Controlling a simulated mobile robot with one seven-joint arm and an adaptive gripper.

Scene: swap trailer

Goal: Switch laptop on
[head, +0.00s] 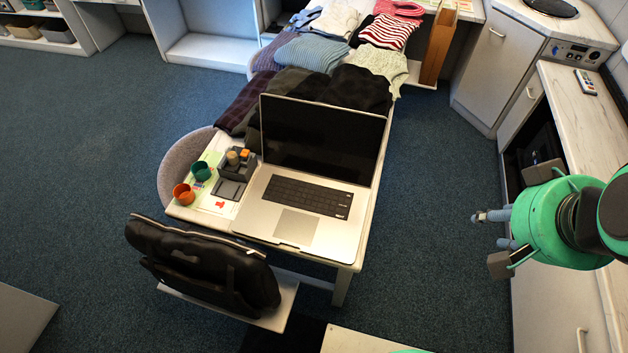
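A silver laptop (325,233) stands open on the front end of the white table. Its screen (322,140) is black. Its dark keyboard (307,197) and grey touchpad (296,223) face up and are uncovered. Single keys are too small to tell apart. My gripper (521,219) is in the air at the right, over the gap between the table and the right-hand counter. It is well apart from the laptop. Its two dark finger pads are spread wide, with nothing seen between them.
Orange (183,193) and teal cups (201,171) and a dark organizer (232,187) stand left of the laptop. Folded clothes (312,52) cover the table behind its screen. A black bag (200,268) is in front. A remote (585,82) lies on the right counter. Carpet right of the table is clear.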

